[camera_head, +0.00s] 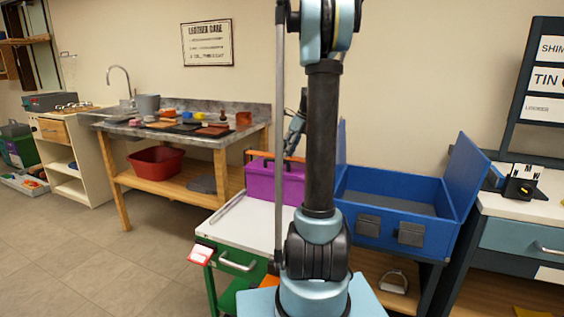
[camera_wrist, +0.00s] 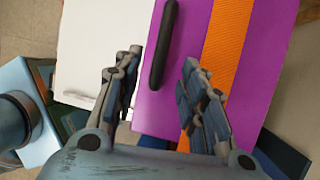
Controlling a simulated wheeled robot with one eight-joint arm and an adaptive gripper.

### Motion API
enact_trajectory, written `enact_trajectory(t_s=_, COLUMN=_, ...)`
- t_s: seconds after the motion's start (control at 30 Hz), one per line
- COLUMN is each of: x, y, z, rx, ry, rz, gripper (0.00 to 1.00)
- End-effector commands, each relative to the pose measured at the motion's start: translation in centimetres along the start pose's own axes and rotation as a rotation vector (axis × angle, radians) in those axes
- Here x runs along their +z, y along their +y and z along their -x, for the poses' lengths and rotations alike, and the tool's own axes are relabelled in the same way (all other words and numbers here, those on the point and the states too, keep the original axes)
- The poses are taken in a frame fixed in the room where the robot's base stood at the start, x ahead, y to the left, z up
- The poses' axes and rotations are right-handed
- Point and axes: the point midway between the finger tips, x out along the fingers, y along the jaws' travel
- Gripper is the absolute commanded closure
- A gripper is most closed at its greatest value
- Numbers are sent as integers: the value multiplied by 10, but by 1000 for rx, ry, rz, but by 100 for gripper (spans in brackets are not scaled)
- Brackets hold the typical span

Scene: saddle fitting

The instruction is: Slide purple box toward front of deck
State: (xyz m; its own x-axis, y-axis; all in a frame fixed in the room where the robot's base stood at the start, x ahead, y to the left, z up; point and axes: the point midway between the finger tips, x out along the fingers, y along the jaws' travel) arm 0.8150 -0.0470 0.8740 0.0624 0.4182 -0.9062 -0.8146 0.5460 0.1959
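The purple box (camera_head: 262,184) has an orange strip on top and stands at the back of the white deck (camera_head: 245,228) of a green cart. My arm hides its right part in the head view. In the wrist view the box (camera_wrist: 182,100) fills the centre and right, with the orange strip and a black bar-shaped handle (camera_wrist: 163,45) on it. My gripper (camera_wrist: 162,58) is open above the box, its two fingers apart on either side of the handle's line. No contact shows. In the head view my gripper (camera_head: 294,135) is partly hidden by my arm.
The deck in front of the box is bare white, with a raised edge at its left. A blue open case (camera_head: 392,205) stands close at the right. A workbench (camera_head: 180,135) with a red basin (camera_head: 156,160) below is at the left. A drawer table (camera_head: 525,205) is at the far right.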

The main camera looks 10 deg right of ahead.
Motion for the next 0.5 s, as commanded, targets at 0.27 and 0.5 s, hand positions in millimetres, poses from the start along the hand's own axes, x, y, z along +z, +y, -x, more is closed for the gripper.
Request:
enact_trajectory(t_s=0.27, x=0, y=0, z=-36, rx=-1, ry=0, rz=0, gripper=62)
enact_trajectory(t_s=0.5, x=0, y=0, z=-47, rx=-1, ry=0, rz=0, gripper=62)
